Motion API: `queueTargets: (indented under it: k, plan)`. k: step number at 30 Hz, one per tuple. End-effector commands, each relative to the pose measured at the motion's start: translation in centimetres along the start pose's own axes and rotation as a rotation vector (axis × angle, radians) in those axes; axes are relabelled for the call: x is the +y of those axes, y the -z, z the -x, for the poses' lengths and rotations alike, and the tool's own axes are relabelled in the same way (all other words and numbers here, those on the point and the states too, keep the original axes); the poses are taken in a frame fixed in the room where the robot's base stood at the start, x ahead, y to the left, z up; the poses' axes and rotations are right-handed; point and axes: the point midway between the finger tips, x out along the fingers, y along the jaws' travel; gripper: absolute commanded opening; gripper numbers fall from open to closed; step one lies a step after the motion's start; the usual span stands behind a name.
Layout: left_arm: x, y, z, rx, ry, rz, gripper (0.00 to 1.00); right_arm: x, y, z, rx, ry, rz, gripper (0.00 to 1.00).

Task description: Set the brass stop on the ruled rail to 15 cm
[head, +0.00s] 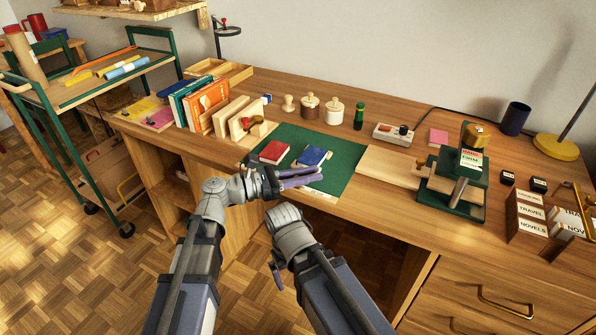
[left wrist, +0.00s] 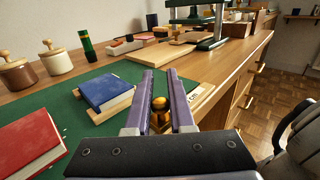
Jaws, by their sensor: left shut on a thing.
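My left gripper (head: 300,177) reaches over the front edge of the green mat. In the left wrist view, its two purple fingers (left wrist: 170,100) stand on either side of the brass stop (left wrist: 159,108), a small knob, and are shut on it. The ruled rail (left wrist: 202,94) shows as a pale strip to the right of the fingers. In the head view a bit of the rail (head: 322,194) shows by the front of the mat, but the fingers hide the stop. The scale reading is too small to tell. My right gripper (head: 277,272) hangs low before the desk; its opening is unclear.
The green mat (head: 345,168) holds a red book (head: 274,152) and a blue book (head: 313,156) close behind my left gripper. A pale board (head: 385,166) and a green press (head: 455,185) stand to the right. Upright books (head: 200,103) stand to the left.

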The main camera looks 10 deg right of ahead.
Motion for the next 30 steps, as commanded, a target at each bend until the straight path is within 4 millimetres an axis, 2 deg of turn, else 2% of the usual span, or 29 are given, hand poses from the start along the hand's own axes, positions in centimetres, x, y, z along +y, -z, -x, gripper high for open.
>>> queueTargets:
  k: [11,12,19,26,30]
  plan:
    - [-0.2,0.0,-0.2,0.000,-0.001,0.000,0.00,0.0,0.0,0.0,0.000,0.000,0.000,1.00]
    - [-0.2,0.0,-0.2,0.000,-0.001,0.000,0.24,0.0,0.0,0.0,0.000,0.000,0.000,1.00]
    - [-0.2,0.0,-0.2,0.000,-0.001,0.000,0.50,0.0,0.0,0.0,0.000,0.000,0.000,1.00]
    - [-0.2,0.0,-0.1,0.000,-0.001,0.000,0.50,0.0,0.0,0.0,0.000,0.000,0.000,1.00]
    - [-0.2,0.0,0.9,0.000,-0.002,0.000,0.50,0.0,0.0,0.0,0.000,0.000,0.000,1.00]
